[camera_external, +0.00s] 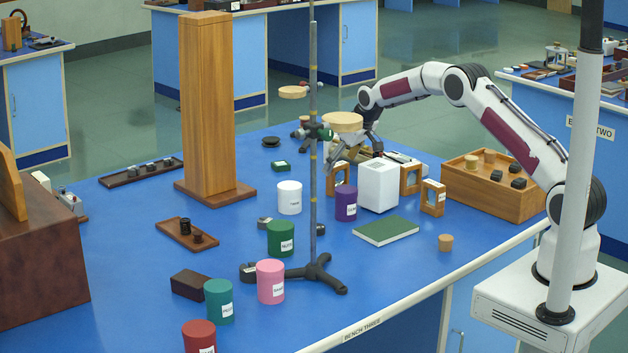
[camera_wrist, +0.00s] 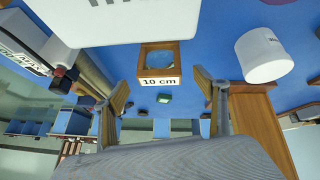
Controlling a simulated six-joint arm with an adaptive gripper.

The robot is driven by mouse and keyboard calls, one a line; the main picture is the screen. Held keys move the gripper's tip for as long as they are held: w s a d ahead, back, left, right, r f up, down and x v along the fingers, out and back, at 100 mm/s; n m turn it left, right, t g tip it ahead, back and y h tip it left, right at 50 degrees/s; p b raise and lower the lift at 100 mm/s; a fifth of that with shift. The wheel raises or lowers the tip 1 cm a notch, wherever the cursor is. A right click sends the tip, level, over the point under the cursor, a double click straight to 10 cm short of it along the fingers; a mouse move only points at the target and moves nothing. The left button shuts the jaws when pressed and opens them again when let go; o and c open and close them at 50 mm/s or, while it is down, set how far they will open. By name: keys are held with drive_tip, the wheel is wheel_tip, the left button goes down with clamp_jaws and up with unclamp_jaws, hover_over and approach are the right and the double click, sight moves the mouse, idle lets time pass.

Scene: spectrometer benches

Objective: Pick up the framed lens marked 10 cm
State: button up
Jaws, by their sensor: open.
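The framed lens marked 10 cm (camera_wrist: 158,60) shows in the wrist view as a square wooden frame around a round lens, with a white label on its edge. It lies beyond the fingertips and about midway between them, apart from both. My gripper (camera_wrist: 162,92) is open with nothing between its fingers. In the external view my gripper (camera_external: 352,155) is partly hidden behind the metal stand. Several wooden lens frames stand near the white box, one at its left (camera_external: 338,177) and others at its right (camera_external: 410,179); their labels are too small to read there.
The white box (camera_external: 379,186) stands close by. A white cylinder (camera_external: 289,197) and a purple cylinder (camera_external: 346,203) are nearby. The metal stand (camera_external: 313,100) and a tall wooden column (camera_external: 207,105) rise from the bench. A wooden tray (camera_external: 480,202) is at right.

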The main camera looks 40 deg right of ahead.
sight(339, 165)
drive_tip(key=shift+x, duration=1.65)
drive_tip(key=shift+a, duration=0.1)
drive_tip(key=c, duration=1.3)
